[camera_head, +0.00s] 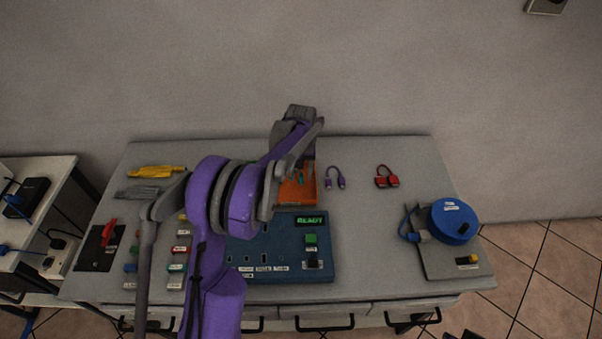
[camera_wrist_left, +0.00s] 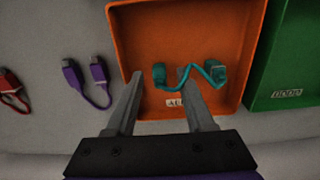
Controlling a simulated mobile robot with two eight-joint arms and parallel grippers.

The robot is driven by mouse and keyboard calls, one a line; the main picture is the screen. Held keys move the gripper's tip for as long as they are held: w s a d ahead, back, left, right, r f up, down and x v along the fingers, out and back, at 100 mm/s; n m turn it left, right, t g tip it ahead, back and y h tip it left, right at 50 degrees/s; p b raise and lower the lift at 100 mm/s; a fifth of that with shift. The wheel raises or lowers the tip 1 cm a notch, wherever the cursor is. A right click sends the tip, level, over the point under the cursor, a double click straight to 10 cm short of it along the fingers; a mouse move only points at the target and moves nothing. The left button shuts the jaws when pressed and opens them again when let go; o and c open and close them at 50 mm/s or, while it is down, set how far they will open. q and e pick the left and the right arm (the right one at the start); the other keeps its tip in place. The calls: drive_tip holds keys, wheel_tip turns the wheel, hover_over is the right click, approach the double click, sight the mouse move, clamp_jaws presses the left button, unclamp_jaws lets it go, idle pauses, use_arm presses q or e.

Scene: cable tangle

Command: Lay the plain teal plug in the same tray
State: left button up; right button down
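A teal cable with a plug at each end lies in the orange tray (camera_wrist_left: 188,20). In the left wrist view one teal plug (camera_wrist_left: 159,76) is between my left fingertips, and the other teal plug (camera_wrist_left: 215,72) lies to their right. My left gripper (camera_wrist_left: 160,73) is open, with gaps beside the plug; I cannot tell its height above it. In the head view the orange tray (camera_head: 297,194) and a bit of teal (camera_head: 299,178) show partly behind my left arm. My right gripper is not clearly in view.
A green tray (camera_wrist_left: 290,60) adjoins the orange one. A purple cable (camera_head: 335,178) and a red cable (camera_head: 386,176) lie beside the orange tray. A blue panel (camera_head: 290,262) with sockets is in front; a blue reel (camera_head: 453,221) stands right. Yellow cable (camera_head: 157,172) lies far left.

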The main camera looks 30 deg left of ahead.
use_arm(q)
wheel_tip(320, 180, up, 11)
idle(0.6)
